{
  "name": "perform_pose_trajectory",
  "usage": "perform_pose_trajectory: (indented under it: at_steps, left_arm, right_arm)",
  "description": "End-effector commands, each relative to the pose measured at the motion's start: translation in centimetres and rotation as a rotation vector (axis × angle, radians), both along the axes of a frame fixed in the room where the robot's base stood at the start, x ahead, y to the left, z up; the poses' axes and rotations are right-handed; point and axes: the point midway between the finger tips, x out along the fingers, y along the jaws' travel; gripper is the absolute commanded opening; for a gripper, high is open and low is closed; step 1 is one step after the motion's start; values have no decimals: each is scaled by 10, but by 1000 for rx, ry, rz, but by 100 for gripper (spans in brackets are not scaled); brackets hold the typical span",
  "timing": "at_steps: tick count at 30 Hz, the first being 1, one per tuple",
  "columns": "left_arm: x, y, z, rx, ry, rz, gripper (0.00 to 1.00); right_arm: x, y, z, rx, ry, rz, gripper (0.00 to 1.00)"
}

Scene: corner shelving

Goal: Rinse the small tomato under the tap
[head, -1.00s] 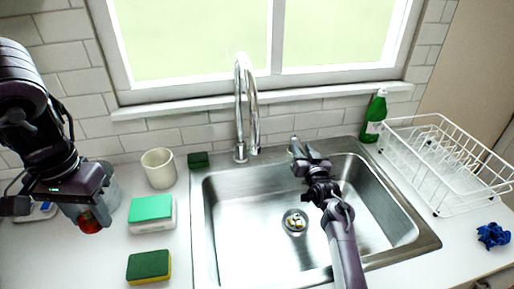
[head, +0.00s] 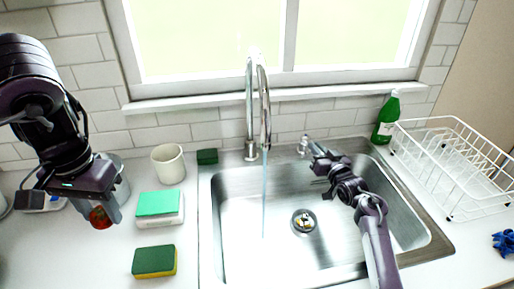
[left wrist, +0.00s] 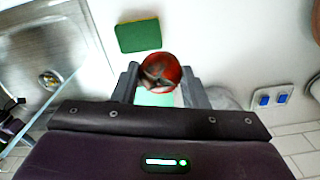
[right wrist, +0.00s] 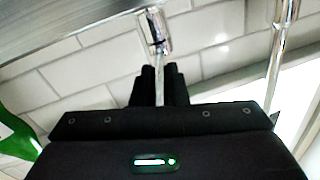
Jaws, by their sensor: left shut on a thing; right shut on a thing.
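The small red tomato (head: 100,217) is between the fingers of my left gripper (head: 104,210), which is shut on it above the counter, left of the sink. It also shows in the left wrist view (left wrist: 160,72). The tall chrome tap (head: 252,105) stands behind the sink, and a thin stream of water (head: 264,195) falls from it into the basin. My right gripper (head: 316,150) is at the chrome tap handle (head: 304,144), behind the sink. In the right wrist view its fingers (right wrist: 160,85) are shut on the handle's thin lever (right wrist: 161,62).
The steel sink (head: 212,235) has a drain (head: 304,222). Left of it are a white cup (head: 168,164), a green-topped box (head: 158,204) and a sponge (head: 154,262). A green bottle (head: 386,120) and a white dish rack (head: 455,205) stand right. The window is behind.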

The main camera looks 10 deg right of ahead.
Motion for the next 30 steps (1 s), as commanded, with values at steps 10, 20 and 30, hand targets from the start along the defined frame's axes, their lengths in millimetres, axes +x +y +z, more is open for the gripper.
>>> perform_pose_trajectory:
  at_steps: [10, 20, 30]
  left_arm:
    - [0, 0, 0, 0, 0, 0, 18]
    - [0, 0, 0, 0, 0, 0, 18]
    - [0, 0, -4, 0, 0, 0, 18]
  right_arm:
    - [0, -2, 1, 2, -1, 9, 15]
    - [0, -1, 1, 2, -1, 9, 35]
    - [-24, -5, -2, 1, 1, 7, 35]
